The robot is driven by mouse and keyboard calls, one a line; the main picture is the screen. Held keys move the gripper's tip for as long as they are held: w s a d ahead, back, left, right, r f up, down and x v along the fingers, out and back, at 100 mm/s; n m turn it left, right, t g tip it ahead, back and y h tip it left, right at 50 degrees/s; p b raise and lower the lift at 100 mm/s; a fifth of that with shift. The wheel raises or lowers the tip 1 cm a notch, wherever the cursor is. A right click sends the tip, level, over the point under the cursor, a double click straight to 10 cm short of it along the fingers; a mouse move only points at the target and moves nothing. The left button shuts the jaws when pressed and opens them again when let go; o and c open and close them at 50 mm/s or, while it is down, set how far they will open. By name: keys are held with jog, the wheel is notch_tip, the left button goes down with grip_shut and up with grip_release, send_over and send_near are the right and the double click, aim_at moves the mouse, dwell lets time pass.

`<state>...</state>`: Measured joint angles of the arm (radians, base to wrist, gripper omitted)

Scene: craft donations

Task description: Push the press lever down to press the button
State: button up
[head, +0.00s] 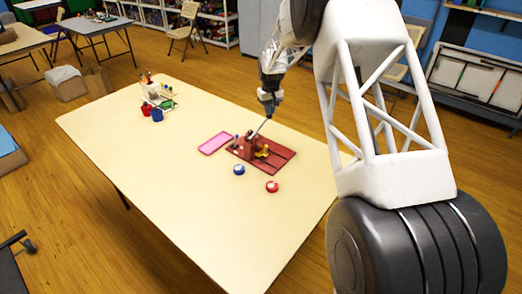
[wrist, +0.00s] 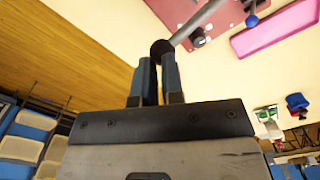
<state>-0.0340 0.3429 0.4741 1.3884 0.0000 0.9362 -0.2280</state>
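The red press (head: 248,143) stands on a dark red base board (head: 277,163) on the table. Its grey lever (head: 263,127) slants up to my gripper (head: 268,105). In the wrist view, the lever (wrist: 195,22) ends in a round black knob (wrist: 161,47) right at the fingertips of my gripper (wrist: 161,62). The two fingers are close together with a narrow gap. I cannot tell whether they pinch the knob or only touch it. A yellow part (head: 262,151) shows beside the press. The button cannot be made out clearly.
A pink tray (head: 215,143) lies left of the board. A blue round item (head: 239,169) and a red one (head: 272,187) lie in front. Cups and small craft things (head: 157,104) stand at the table's far left. The front-left tabletop is clear.

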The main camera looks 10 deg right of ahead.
jog(key=shift+w+d+f, duration=0.1)
jog(key=shift+d+f, duration=0.05)
jog(key=shift+f, duration=0.8)
dwell(1.5)
jog(key=shift+r, duration=0.1)
jog(key=shift+r, duration=4.25)
